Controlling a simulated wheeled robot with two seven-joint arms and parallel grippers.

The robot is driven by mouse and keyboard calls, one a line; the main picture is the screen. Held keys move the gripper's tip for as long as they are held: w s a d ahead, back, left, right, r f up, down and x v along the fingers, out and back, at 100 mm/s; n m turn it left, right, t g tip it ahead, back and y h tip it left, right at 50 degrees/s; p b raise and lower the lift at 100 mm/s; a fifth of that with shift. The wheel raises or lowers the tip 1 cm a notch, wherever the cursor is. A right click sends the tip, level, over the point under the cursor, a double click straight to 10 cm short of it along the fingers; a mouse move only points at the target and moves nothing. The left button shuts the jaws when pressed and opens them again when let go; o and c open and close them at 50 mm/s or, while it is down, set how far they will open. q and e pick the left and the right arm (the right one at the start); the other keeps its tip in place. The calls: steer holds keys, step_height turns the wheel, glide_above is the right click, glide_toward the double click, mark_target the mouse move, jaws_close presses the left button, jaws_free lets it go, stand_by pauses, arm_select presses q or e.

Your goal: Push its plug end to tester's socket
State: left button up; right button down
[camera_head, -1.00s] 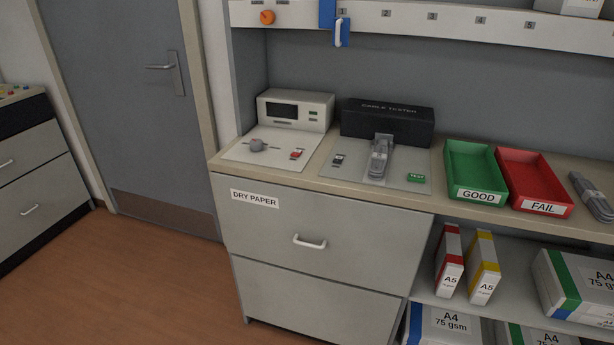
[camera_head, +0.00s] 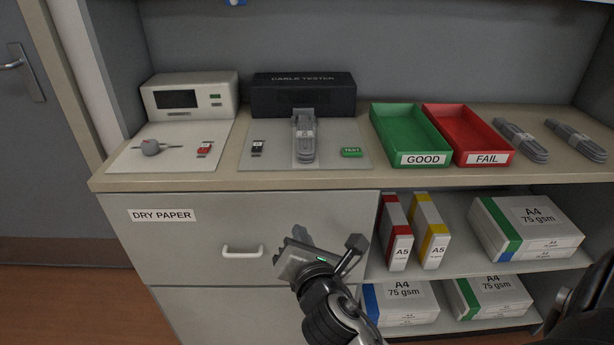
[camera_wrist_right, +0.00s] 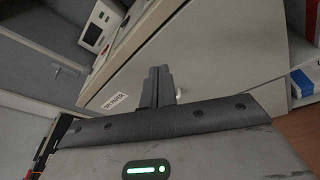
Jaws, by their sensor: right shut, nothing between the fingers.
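The black cable tester (camera_head: 275,97) stands on the counter, with a grey plate (camera_head: 335,133) in front of it. A grey coiled cable (camera_head: 305,146) lies on this plate, its far end close to the tester's front. I cannot tell whether its plug end touches the tester; the socket cannot be made out. A small black part (camera_head: 257,148) sits left of the cable and a green TEST button (camera_head: 351,152) right of it. My right gripper (camera_head: 355,244) is shut and empty, in front of the cabinet and below the counter edge. Its fingers are together in the right wrist view (camera_wrist_right: 158,86).
A white device (camera_head: 190,96) stands left of the tester. A green GOOD tray (camera_head: 423,159) and a red FAIL tray (camera_head: 487,158) stand to the right, with two more coiled cables (camera_head: 521,141) beyond. The drawer handle (camera_head: 243,251) sticks out near my right gripper.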

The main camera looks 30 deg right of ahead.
step_height(320, 180, up, 5)
steer(key=d+n+h+b, duration=0.1)
steer(key=d+n+h, duration=0.2)
steer(key=n, duration=0.1)
glide_toward(307, 155)
steer(key=shift+n+t+h, duration=0.3)
steer(key=shift+n+t, duration=0.1)
steer(key=x, duration=0.4)
steer(key=f+x, duration=0.1)
steer(key=x, duration=0.1)
steer(key=shift+w+d, duration=0.1)
steer(key=shift+w, duration=0.3)
arm_select(q)
steer(key=shift+w+d, duration=0.15)
steer(key=shift+w, duration=0.1)
